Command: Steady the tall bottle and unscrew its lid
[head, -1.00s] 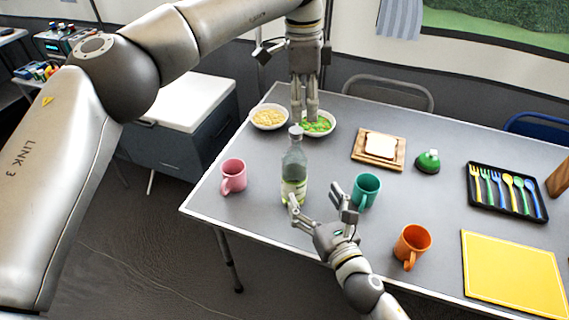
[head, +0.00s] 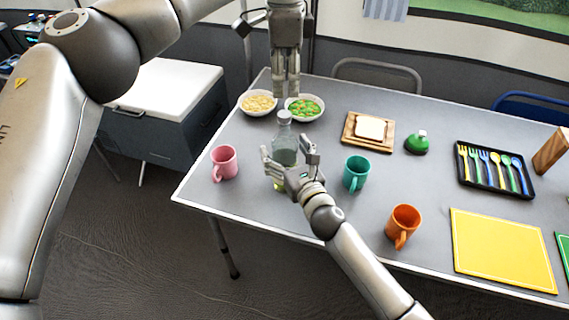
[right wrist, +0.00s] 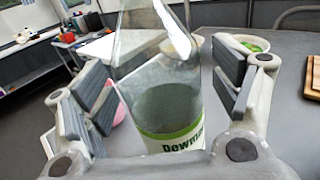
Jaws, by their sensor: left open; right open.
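The tall clear bottle (head: 284,148) stands upright near the table's left end. In the right wrist view the bottle (right wrist: 165,105), with a green and white label, stands between the open fingers (right wrist: 165,95), with gaps visible. The lid is out of that view. My left gripper (head: 286,94) points down, open with its fingers close together, just above the lid in the picture. I see no contact with the lid.
A pink mug (head: 224,162) stands left of the bottle and a teal mug (head: 355,173) right of it. Two bowls, one yellowish (head: 258,103) and one green-filled (head: 305,108), sit behind. An orange mug (head: 403,226) is further right.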

